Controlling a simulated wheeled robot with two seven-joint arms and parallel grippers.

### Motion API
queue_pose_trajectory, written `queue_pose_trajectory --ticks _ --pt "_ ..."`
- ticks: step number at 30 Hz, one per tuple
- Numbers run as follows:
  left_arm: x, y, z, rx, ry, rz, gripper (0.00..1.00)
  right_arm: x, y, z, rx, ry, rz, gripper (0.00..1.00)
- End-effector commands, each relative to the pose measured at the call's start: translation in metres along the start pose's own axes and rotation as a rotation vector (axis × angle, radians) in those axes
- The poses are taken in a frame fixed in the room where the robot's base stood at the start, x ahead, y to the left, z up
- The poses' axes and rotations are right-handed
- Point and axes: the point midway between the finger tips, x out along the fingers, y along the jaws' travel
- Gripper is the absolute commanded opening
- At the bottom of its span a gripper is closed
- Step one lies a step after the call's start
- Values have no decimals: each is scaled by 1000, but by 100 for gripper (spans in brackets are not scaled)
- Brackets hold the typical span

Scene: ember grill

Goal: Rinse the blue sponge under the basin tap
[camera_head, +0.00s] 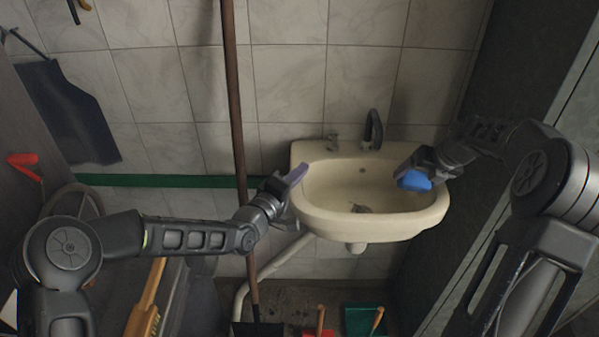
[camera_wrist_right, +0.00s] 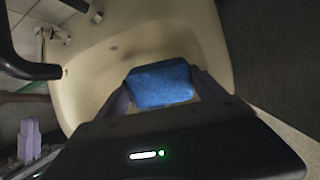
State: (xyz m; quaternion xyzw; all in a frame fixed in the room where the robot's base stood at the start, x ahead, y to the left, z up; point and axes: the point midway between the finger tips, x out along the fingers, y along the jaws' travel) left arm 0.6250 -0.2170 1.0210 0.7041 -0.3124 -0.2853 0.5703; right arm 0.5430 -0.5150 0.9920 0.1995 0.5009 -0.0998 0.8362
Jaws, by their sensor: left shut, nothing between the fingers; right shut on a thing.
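The blue sponge (camera_head: 413,180) is in my right gripper (camera_head: 418,171), over the right side of the cream basin (camera_head: 322,217). In the right wrist view the sponge (camera_wrist_right: 161,84) sits between the two fingers, with the basin (camera_wrist_right: 95,62) behind it. The dark tap (camera_head: 373,130) stands at the back rim, left of and behind the sponge. A dark curved bar, likely the tap (camera_wrist_right: 22,66), shows at the left of the right wrist view. My left gripper (camera_head: 297,175) is shut and empty at the basin's left rim. Whether water runs cannot be told.
A small metal fitting (camera_head: 332,142) stands on the back rim, left of the tap. A long brown pole (camera_head: 233,95) rises left of the basin. A green dustpan (camera_head: 362,321) is on the floor. A dark panel bounds the right.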

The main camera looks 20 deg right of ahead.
Motion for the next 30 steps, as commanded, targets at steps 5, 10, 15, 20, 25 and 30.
queue_pose_trajectory --ticks 5,10,15,20,25,30 --pt "0 0 0 0 0 0 0 0 0 0 0 0 0 47" --pt "0 0 0 0 0 0 0 0 0 0 0 0 0 47" --pt "0 0 0 0 0 0 0 0 0 0 0 0 0 47" --pt "0 5 -1 0 0 0 0 -7 -4 1 0 -1 -1 47" --pt "-1 15 -3 0 0 0 0 -23 -13 3 2 -1 -2 47" --pt "-1 25 -5 0 0 0 0 -38 -22 4 2 -1 -1 47"
